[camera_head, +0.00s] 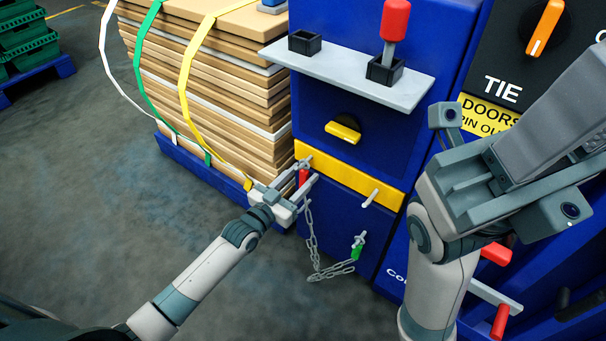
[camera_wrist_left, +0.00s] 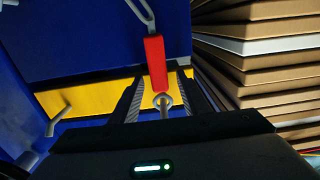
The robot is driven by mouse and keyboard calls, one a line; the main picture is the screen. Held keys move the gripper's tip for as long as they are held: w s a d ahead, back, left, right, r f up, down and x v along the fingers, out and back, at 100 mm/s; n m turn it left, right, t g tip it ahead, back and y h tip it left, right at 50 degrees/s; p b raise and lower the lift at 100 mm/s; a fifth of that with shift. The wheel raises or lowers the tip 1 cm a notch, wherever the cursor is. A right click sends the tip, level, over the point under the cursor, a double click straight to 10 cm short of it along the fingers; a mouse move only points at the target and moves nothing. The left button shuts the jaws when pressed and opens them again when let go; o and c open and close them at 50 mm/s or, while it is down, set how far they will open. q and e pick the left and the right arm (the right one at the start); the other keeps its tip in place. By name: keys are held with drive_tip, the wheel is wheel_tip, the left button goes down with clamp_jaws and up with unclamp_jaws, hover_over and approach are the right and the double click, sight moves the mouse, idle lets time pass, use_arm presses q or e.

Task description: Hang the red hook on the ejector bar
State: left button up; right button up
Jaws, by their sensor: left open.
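The red hook (camera_head: 303,177) is at the left end of the yellow ejector bar (camera_head: 349,178) on the blue machine front. Its grey metal end meets the bar near a peg there; I cannot tell whether it hangs on the peg. A chain (camera_head: 312,240) runs from it. In the left wrist view the red hook (camera_wrist_left: 156,62) lies between my left fingers, with a grey ring (camera_wrist_left: 163,101) at its end. My left gripper (camera_head: 305,180) is open around the hook, with gaps beside it. My right wrist is close at the right; its fingers cannot be made out.
A second peg (camera_head: 370,198) sticks out of the bar. A green-handled piece (camera_head: 357,248) hangs at the chain's other end. Stacked boards (camera_head: 215,90) stand close to the left. A grey shelf (camera_head: 345,70) with a red-handled tool (camera_head: 395,22) juts out above.

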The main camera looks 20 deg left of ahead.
use_arm(q)
drive_tip(key=v, duration=1)
drive_tip(key=shift+s, duration=0.35)
drive_tip(key=shift+a, duration=0.1)
